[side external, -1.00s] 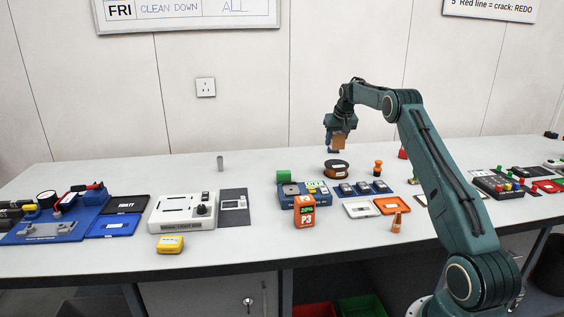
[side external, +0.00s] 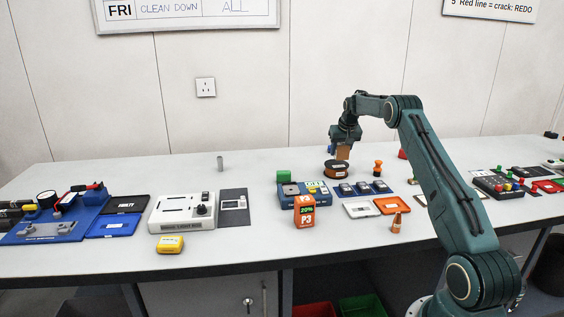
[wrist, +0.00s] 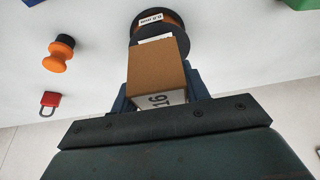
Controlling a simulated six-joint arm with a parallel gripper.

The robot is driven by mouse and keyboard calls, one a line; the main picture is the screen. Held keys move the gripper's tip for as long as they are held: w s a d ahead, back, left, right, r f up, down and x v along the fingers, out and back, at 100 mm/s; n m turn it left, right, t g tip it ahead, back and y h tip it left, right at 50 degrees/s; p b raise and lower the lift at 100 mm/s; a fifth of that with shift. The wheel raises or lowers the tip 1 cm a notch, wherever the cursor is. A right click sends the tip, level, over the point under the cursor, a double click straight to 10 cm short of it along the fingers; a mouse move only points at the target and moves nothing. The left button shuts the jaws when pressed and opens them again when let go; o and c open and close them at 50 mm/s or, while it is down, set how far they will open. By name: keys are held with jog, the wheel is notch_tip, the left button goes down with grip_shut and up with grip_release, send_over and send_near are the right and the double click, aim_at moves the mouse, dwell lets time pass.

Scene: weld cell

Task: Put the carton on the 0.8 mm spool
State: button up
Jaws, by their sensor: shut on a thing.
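The carton (side external: 343,152) is a small brown box with a white printed label, which shows in the wrist view (wrist: 158,75). My gripper (side external: 341,147) is shut on it. The 0.8 mm spool (side external: 336,170) is a dark-flanged reel with a copper-brown winding, lying flat on the bench. It also shows in the wrist view (wrist: 174,24), where the carton hides part of it. The carton is right above the spool, toward its right side in the side view. I cannot tell whether the two touch.
An orange and black knob-shaped piece (side external: 378,168) stands right of the spool. A red padlock (wrist: 49,101) lies nearby. A blue tray with several dark modules (side external: 362,188) is in front. Bench behind the spool is clear.

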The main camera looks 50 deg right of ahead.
aim_at(340, 159)
jog(key=shift+f, duration=1.85)
jog(key=shift+f, duration=0.15)
jog(key=o, duration=1.3)
jog(key=shift+f, duration=0.1)
jog(key=shift+v, duration=6.15)
